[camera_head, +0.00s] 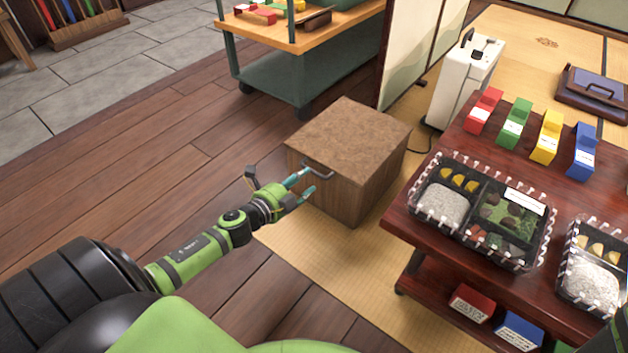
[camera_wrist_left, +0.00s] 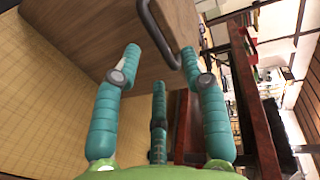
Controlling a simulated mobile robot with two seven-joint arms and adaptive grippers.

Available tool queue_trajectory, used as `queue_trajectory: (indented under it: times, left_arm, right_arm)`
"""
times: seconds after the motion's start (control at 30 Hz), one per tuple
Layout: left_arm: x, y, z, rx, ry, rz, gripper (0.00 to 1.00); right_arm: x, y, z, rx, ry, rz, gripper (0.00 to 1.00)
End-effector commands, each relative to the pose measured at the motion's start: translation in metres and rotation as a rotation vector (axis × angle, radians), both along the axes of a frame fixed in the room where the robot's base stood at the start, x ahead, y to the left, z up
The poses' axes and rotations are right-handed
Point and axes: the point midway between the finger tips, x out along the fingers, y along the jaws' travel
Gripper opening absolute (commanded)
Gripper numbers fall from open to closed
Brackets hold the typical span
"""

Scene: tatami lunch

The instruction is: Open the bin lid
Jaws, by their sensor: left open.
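The bin (camera_head: 350,185) is a wooden box with a brown speckled lid (camera_head: 350,132), which lies flat and shut on top. A curved grey handle (camera_head: 318,170) is at the lid's front edge. It also shows in the left wrist view (camera_wrist_left: 155,35). My left gripper (camera_head: 304,183) is open in front of the handle, with its teal fingers apart. In the left wrist view the handle hangs ahead of and between the fingertips (camera_wrist_left: 160,60); I cannot tell whether a finger touches it. My right gripper is not in view.
A dark red table (camera_head: 408,238) with lunch boxes (camera_head: 483,212) and coloured blocks stands right of the bin. A green cart (camera_head: 275,72) is behind it. A folding screen (camera_head: 415,50) and white appliance (camera_head: 467,80) stand behind right. The wooden floor at left is clear.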

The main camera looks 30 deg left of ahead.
Motion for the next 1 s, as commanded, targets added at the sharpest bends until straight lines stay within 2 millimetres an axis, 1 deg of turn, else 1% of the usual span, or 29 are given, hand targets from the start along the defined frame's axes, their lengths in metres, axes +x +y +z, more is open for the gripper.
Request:
queue_trajectory:
  times: [0.03, 0.1, 0.2, 0.33, 0.5, 0.77, 0.87, 0.9, 1.0]
  left_arm:
    - [0.009, 0.000, -0.003, 0.002, -0.003, 0.001, 0.43]
    - [0.019, -0.001, -0.006, 0.002, -0.003, 0.000, 0.43]
    - [0.033, -0.002, -0.009, 0.001, -0.001, 0.002, 0.43]
    - [0.047, -0.003, -0.012, -0.001, 0.000, 0.002, 0.43]
    - [0.055, -0.004, -0.013, -0.002, 0.002, 0.004, 0.43]
    - [0.055, -0.004, -0.013, -0.002, 0.003, 0.003, 0.43]
    - [0.055, -0.004, -0.013, -0.002, 0.003, 0.003, 0.07]
    - [0.055, -0.004, -0.013, -0.002, 0.003, 0.003, 0.00]
    - [0.055, -0.004, -0.013, -0.002, 0.003, 0.003, 0.00]
  right_arm:
    - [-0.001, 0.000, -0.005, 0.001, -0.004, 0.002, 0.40]
    - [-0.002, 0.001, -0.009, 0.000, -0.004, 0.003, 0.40]
    - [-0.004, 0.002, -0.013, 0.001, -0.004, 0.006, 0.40]
    - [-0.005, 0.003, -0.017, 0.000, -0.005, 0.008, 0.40]
    - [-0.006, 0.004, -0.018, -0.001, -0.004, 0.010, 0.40]
    - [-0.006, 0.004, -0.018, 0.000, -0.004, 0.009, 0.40]
    - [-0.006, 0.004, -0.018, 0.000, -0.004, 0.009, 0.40]
    - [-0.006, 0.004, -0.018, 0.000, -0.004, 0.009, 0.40]
    - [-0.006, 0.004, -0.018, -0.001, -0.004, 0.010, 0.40]
